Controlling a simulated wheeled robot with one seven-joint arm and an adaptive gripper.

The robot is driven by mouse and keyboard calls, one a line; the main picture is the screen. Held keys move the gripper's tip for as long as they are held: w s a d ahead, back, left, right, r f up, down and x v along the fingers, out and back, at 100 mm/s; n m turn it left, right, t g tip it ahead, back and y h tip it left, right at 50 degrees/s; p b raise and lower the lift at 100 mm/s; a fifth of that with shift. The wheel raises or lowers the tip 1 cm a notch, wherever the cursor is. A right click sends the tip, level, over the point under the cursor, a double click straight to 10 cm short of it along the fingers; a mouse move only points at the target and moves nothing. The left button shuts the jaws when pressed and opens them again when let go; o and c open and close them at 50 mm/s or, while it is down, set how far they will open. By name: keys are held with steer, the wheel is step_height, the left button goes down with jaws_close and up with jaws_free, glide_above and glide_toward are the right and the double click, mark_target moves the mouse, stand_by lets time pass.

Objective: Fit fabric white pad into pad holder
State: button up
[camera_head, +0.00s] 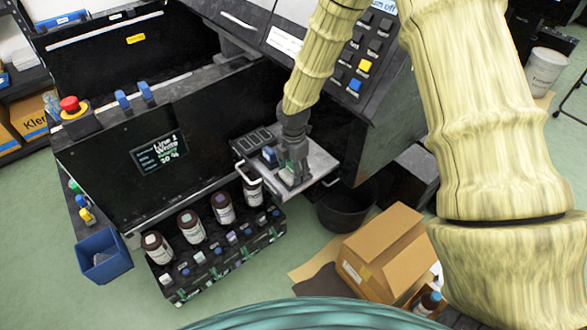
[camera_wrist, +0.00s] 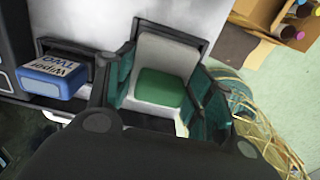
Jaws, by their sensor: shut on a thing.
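My gripper (camera_head: 291,178) is low over a pale tray (camera_head: 318,162) on the front of the black machine. In the wrist view its two teal-padded fingers (camera_wrist: 165,88) stand on either side of a white piece (camera_wrist: 168,52) with a green block (camera_wrist: 158,87) on it. The gripper is shut on this piece, which I take for the white pad. A dark grey rim (camera_wrist: 172,32) borders its far end; I cannot tell whether this is the pad holder or how far the pad sits in it. The near end is hidden by my gripper.
A blue block marked "Wiper TWO" (camera_wrist: 52,78) sits in a dark slot left of the gripper. A dark slotted rack (camera_head: 254,138) lies behind. Large ink bottles (camera_head: 190,226) stand below left. An open cardboard box (camera_head: 385,252) is on the floor at right.

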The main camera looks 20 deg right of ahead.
steer(key=shift+s+f, duration=0.1)
steer(key=shift+f, duration=0.05)
steer(key=o, duration=1)
steer(key=shift+r, duration=0.2)
steer(key=shift+r+p, duration=3.5)
steer(key=shift+r, duration=0.4)
